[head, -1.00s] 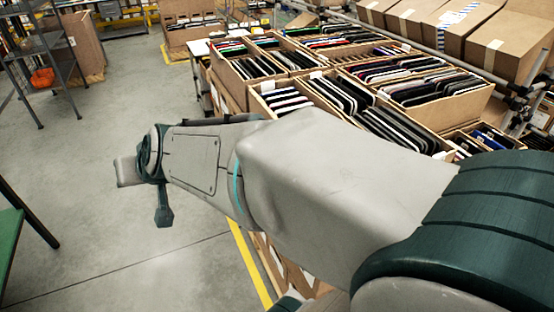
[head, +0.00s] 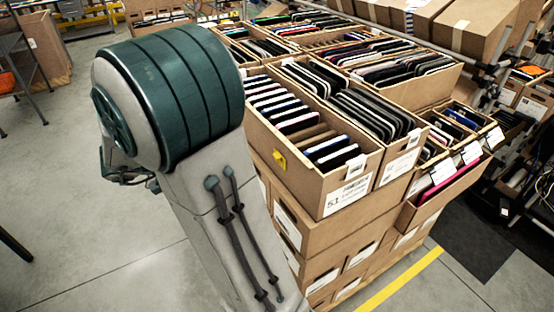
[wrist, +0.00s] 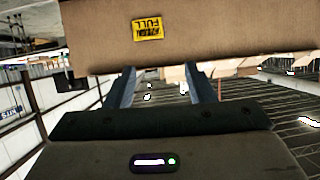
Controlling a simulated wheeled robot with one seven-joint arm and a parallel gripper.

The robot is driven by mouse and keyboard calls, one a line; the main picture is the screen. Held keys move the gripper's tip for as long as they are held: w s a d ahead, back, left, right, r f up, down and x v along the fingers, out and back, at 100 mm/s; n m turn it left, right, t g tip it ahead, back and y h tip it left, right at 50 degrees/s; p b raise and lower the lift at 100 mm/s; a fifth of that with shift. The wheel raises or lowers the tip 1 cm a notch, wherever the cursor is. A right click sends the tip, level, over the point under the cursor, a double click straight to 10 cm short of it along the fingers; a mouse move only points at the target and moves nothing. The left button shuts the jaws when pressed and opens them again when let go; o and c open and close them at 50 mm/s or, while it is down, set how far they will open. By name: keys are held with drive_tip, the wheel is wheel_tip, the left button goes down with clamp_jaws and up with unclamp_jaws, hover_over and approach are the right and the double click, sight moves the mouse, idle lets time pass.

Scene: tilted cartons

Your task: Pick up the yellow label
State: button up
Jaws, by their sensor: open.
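The yellow label (head: 280,160) is on the left side wall of the front carton (head: 300,165) in the head view. In the wrist view the yellow label (wrist: 148,29) shows dark print reading "FULL", upside down or tilted, on a brown carton face (wrist: 220,30). My gripper (wrist: 160,72) is open, its two fingers pointing toward the lower edge of that carton face. The label lies beyond the fingertips, and nothing is between the fingers. In the head view my gripper is out of sight, with my arm covering the left part of the picture.
Open cartons packed with dark flat items (head: 375,115) stand in rows on stacked boxes (head: 325,265). A tilted carton with white tags (head: 455,180) is at right. A metal rail (head: 420,50) runs behind.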

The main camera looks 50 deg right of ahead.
drive_tip(key=s+g, duration=0.1)
approach(275, 156)
drive_tip(key=d, duration=0.2)
drive_tip(key=x, duration=0.3)
drive_tip(key=p+x, duration=0.1)
drive_tip(key=x, duration=0.2)
drive_tip(key=shift+s+a+f, duration=0.25)
drive_tip(key=shift+f, duration=0.1)
drive_tip(key=c, duration=0.9)
